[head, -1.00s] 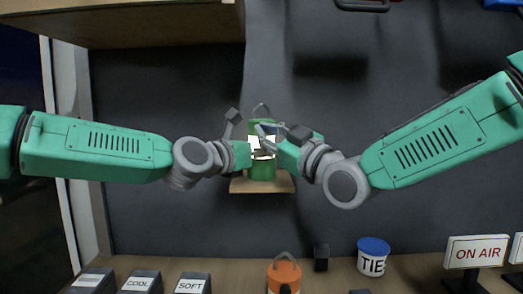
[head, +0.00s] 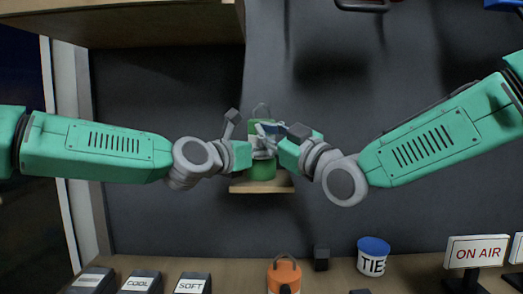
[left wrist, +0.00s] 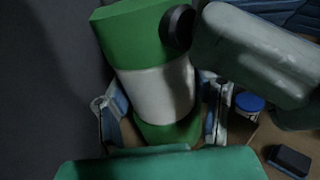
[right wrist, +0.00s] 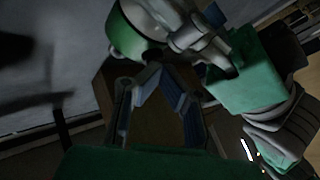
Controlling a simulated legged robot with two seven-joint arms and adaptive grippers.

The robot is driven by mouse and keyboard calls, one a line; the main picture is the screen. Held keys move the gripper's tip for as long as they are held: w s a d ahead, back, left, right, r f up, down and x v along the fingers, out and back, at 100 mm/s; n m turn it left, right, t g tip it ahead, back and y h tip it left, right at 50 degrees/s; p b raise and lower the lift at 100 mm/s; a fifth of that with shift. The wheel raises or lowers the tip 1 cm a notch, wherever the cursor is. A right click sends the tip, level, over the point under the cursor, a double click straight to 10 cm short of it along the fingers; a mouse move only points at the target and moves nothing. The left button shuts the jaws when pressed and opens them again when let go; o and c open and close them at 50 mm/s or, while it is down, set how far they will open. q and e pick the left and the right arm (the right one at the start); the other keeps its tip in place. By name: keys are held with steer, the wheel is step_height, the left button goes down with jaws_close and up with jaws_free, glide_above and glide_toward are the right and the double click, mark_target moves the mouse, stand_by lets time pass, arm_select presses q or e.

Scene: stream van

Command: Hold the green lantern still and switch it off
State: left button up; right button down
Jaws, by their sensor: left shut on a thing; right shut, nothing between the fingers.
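The green lantern (head: 262,172) stands on a small wooden wall shelf (head: 262,187), partly hidden by my grippers. Its middle band (left wrist: 160,92) is pale and unlit. A dark round knob (left wrist: 178,27) sits on its upper green part in the left wrist view. My left gripper (left wrist: 162,112) is shut on the lantern, one finger on each side of the body. My right gripper (head: 264,129) is shut and empty, in front of the lantern's upper part. In the right wrist view its fingertips (right wrist: 154,75) are near the lantern (right wrist: 127,37); contact cannot be told.
An overhead wooden cabinet (head: 150,25) is at upper left. The wall around the shelf is clear.

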steer(key=shift+s, duration=0.6)
steer(key=s, duration=0.5)
steer(key=shift+s, duration=0.35)
arm_select(q)
steer(key=o, duration=1.4)
steer(key=shift+o, duration=0.2)
